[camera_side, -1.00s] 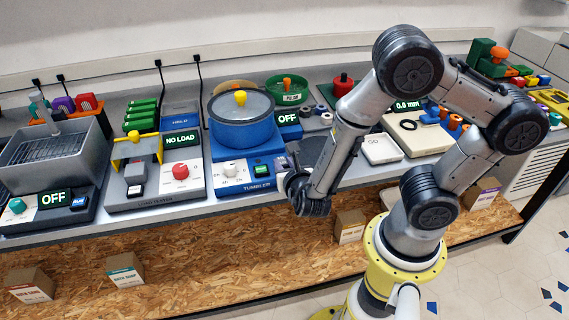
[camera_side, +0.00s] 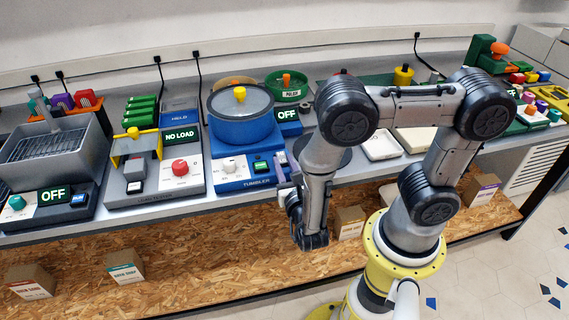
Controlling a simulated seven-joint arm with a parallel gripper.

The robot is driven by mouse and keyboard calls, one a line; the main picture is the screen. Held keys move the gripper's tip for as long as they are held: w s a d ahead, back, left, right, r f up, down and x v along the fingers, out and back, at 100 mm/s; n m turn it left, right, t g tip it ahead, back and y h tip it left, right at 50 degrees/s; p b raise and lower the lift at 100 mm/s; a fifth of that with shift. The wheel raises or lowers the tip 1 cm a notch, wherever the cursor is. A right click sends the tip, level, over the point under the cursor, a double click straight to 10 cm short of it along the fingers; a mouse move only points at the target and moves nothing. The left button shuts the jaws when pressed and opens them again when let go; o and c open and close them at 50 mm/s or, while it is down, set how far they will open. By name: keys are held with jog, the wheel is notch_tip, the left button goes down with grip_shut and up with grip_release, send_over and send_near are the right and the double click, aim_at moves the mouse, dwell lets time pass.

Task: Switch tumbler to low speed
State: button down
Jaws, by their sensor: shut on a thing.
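The tumbler (camera_side: 241,128) is a blue drum with a grey lid and a yellow knob, on a blue base. A small purplish part (camera_side: 281,158) shows at the panel's right end. My gripper (camera_side: 281,174) is at that right end, small and partly hidden by my wrist. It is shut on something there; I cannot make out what.
A load tester (camera_side: 155,182) with a red knob and a NO LOAD display stands left of the tumbler. A grey bath (camera_side: 52,155) is farther left. A green dish (camera_side: 287,86) is behind. White devices (camera_side: 381,146) stand right; boxes lie on the lower shelf.

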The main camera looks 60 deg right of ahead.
jog(key=c, duration=0.6)
grip_release()
jog(key=shift+c, duration=0.2)
jog(key=shift+a, duration=0.1)
jog(key=v, duration=0.7)
jog(key=shift+s, duration=0.2)
jog(key=shift+a, duration=0.15)
